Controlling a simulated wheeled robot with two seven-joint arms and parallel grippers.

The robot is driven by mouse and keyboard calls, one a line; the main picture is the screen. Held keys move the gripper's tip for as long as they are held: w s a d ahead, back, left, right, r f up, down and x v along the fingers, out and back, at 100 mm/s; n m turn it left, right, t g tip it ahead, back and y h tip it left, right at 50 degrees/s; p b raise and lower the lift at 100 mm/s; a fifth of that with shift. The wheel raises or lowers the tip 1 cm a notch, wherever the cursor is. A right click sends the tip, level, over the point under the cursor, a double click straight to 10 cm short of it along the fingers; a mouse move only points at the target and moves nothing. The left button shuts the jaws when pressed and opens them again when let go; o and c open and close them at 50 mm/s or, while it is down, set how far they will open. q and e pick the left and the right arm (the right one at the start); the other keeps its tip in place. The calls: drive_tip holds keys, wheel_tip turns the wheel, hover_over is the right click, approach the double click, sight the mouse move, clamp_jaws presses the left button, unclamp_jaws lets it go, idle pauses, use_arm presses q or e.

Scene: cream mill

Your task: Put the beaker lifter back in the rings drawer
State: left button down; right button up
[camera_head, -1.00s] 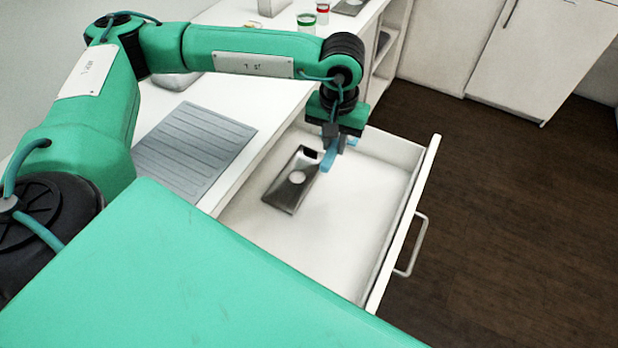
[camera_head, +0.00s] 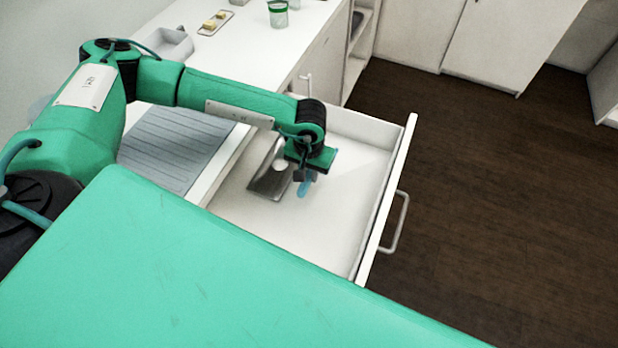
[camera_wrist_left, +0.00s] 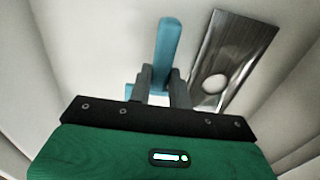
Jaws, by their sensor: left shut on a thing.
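My left gripper (camera_head: 303,177) is shut on a blue piece, which I take as the beaker lifter (camera_head: 307,187). They are inside the outline of the open white rings drawer (camera_head: 310,235). In the left wrist view the blue lifter (camera_wrist_left: 167,45) sticks out beyond the fingers (camera_wrist_left: 161,78), with another blue part at their left side. I cannot tell whether it touches the drawer floor. A grey metal plate with a round hole (camera_head: 266,184) lies in the drawer, just left of the gripper; it also shows in the left wrist view (camera_wrist_left: 236,45). My right gripper is out of view.
The drawer front with its handle (camera_head: 398,222) faces right, over dark floor. The drawer's near and right parts are bare. A ribbed grey mat (camera_head: 175,150) lies on the white counter (camera_head: 245,60). A jar (camera_head: 278,14) and a small tray (camera_head: 216,22) stand farther back.

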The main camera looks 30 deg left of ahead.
sight(309, 174)
use_arm(q)
wheel_tip(309, 174, down, 4)
drive_tip(key=shift+r, duration=0.25)
drive_tip(key=shift+f, duration=0.45)
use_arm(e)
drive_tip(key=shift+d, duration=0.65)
